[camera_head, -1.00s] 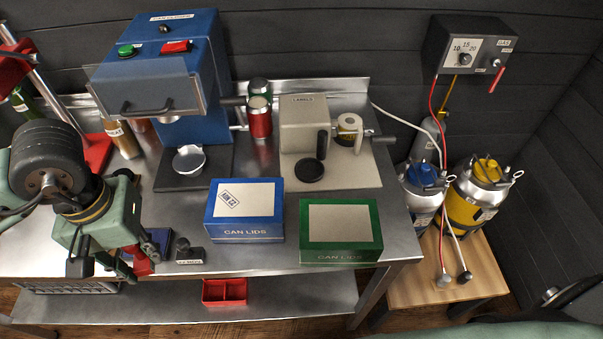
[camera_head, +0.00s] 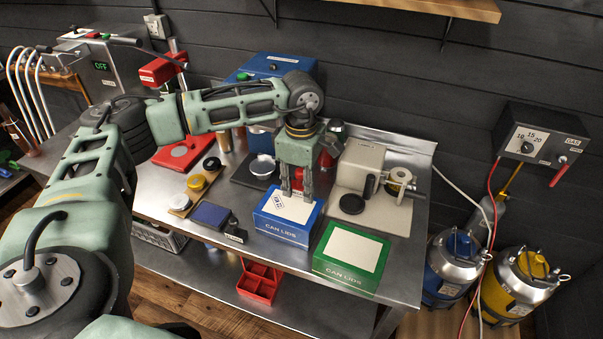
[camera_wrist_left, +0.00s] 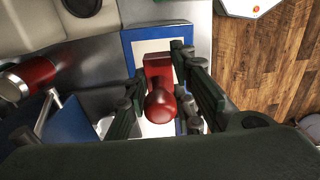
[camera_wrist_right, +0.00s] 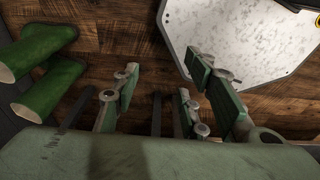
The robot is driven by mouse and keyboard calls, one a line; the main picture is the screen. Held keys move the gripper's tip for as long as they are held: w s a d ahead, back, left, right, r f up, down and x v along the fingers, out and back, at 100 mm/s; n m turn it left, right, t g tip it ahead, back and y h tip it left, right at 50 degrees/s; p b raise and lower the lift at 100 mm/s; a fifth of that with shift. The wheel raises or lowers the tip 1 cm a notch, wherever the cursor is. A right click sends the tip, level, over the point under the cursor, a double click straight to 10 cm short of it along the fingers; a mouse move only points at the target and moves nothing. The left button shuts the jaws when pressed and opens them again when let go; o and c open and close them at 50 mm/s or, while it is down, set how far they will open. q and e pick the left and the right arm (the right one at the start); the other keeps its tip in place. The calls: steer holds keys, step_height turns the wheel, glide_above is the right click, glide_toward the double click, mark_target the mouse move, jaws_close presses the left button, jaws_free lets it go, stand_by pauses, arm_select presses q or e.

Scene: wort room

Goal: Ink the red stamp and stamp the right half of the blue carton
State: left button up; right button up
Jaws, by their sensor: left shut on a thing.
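The blue carton (camera_head: 283,230) stands near the table's front edge, with a white label on top. A dark printed mark (camera_head: 279,204) shows on the label's left part. My left gripper (camera_head: 297,194) is shut on the red stamp (camera_head: 297,179), over the label's right part. In the left wrist view the stamp (camera_wrist_left: 159,100) is between the fingers, above the carton (camera_wrist_left: 127,42). I cannot tell whether its face touches the label. The blue ink pad (camera_head: 211,214) lies open to the left. My right gripper (camera_wrist_right: 162,68) is open and empty, seen only in its wrist view.
A green carton (camera_head: 350,256) stands close on the right. Behind are the label machine (camera_head: 361,165) and the blue can closer (camera_head: 262,68). A small dark block (camera_head: 235,231) is beside the pad. A red divided bin (camera_head: 260,281) sits on the lower shelf.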

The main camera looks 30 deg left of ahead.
mark_target(302, 210)
arm_select(q)
steer(key=shift+w+a+n, duration=0.15)
steer(key=shift+a+n, duration=0.1)
steer(key=shift+n, duration=0.05)
steer(key=shift+d+f+b, duration=0.35)
steer(key=shift+f+b, duration=0.3)
steer(key=shift+f, duration=0.25)
step_height(302, 210, down, 3)
steer(key=shift+a+r+b, duration=0.1)
steer(key=shift+a+b, duration=0.05)
steer(key=shift+b, duration=0.55)
steer(key=shift+f, duration=0.5)
arm_select(e)
steer(key=shift+s+d+f, duration=0.15)
steer(key=shift+s+f, duration=0.2)
steer(key=shift+f, duration=0.45)
steer(key=shift+s+d+f, duration=0.15)
steer(key=shift+s+f, duration=0.2)
steer(key=shift+f, duration=0.45)
steer(key=shift+d, duration=0.15)
arm_select(q)
steer(key=shift+f+b, duration=0.1)
steer(key=shift+b, duration=0.2)
arm_select(e)
steer(key=shift+d, duration=0.3)
